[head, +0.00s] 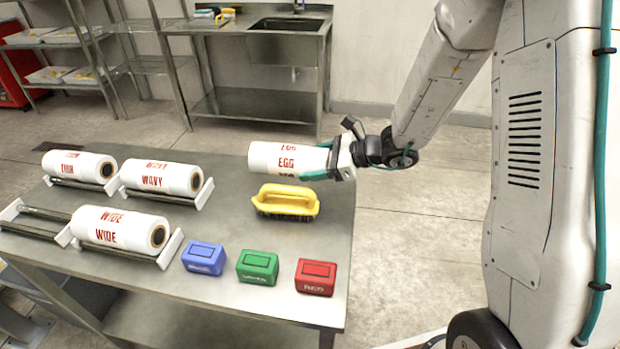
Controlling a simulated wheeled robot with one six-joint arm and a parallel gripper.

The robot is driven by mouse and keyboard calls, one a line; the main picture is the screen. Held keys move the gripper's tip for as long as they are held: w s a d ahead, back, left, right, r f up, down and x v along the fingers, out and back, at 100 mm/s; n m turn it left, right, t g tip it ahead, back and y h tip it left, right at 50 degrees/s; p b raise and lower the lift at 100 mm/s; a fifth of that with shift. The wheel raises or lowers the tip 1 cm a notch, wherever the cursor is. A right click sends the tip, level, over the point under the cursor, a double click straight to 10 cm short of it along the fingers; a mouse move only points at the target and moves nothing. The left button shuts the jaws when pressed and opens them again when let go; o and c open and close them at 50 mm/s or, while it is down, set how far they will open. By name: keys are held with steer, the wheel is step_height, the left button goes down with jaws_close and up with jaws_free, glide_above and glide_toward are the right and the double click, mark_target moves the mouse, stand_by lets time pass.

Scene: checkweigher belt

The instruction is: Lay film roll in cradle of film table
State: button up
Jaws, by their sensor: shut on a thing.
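My gripper (338,160) is shut on the right end of a white film roll (262,158) marked EGG in red. The roll lies level above the back right part of the film table (225,210), behind the yellow brush; the gap beneath it is hard to judge. An empty cradle (38,228) with rails shows at the table's left front. Other cradles hold the rolls marked THIN (82,166), WAVY (158,178) and WIDE (115,231). The roll's gripped end is hidden by the gripper.
A yellow brush (287,200) lies near the table's right edge. Blue (204,258), green (257,267) and red (316,277) blocks stand along the front right. Bare tabletop lies between the WAVY roll and the brush. A sink bench (262,65) and shelving stand behind.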

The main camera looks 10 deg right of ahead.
steer(key=shift+d+f, duration=0.1)
steer(key=shift+f, duration=1.95)
steer(key=o, duration=1.4)
steer(key=shift+f, duration=0.15)
